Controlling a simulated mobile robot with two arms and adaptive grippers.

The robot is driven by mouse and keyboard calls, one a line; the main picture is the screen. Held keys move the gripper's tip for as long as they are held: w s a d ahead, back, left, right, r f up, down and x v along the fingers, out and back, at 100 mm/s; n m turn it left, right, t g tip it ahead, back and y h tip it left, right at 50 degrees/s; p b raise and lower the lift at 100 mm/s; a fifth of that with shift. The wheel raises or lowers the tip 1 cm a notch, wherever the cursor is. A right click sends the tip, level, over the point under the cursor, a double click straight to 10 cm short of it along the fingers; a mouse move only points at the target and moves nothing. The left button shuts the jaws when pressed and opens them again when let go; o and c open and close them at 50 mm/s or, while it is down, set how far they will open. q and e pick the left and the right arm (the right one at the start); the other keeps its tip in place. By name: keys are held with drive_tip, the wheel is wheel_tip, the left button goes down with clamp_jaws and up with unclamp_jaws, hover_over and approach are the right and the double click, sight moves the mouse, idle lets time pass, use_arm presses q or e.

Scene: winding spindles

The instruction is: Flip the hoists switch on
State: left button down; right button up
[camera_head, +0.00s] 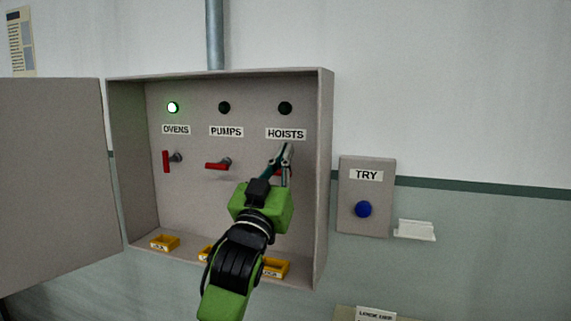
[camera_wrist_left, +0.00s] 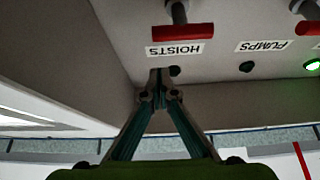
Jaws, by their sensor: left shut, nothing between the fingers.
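The HOISTS switch, a red lever (camera_wrist_left: 183,32) on a grey post, lies horizontal in the left wrist view, which shows the panel upside down. In the head view it is mostly hidden behind my left gripper (camera_head: 287,148). The HOISTS label (camera_head: 286,134) and its dark lamp (camera_head: 285,108) are above it. My left gripper is shut and empty, its tips pointing up in front of the panel just below the label. In the left wrist view the tips (camera_wrist_left: 159,73) appear near the dark lamp and label, apart from the lever. My right gripper is not in view.
The OVENS lever (camera_head: 167,161) is vertical under a lit green lamp (camera_head: 173,107). The PUMPS lever (camera_head: 217,165) is horizontal under a dark lamp. The box's side wall (camera_head: 324,180) and open door (camera_head: 50,180) flank the panel. Yellow bins (camera_head: 164,243) line its bottom. A TRY box (camera_head: 366,198) is right.

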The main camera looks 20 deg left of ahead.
sight(278, 173)
use_arm(q)
drive_tip(key=shift+w+f, duration=0.2)
drive_tip(key=shift+f, duration=0.8)
drive_tip(key=shift+w+f, duration=0.15)
drive_tip(key=shift+f, duration=0.85)
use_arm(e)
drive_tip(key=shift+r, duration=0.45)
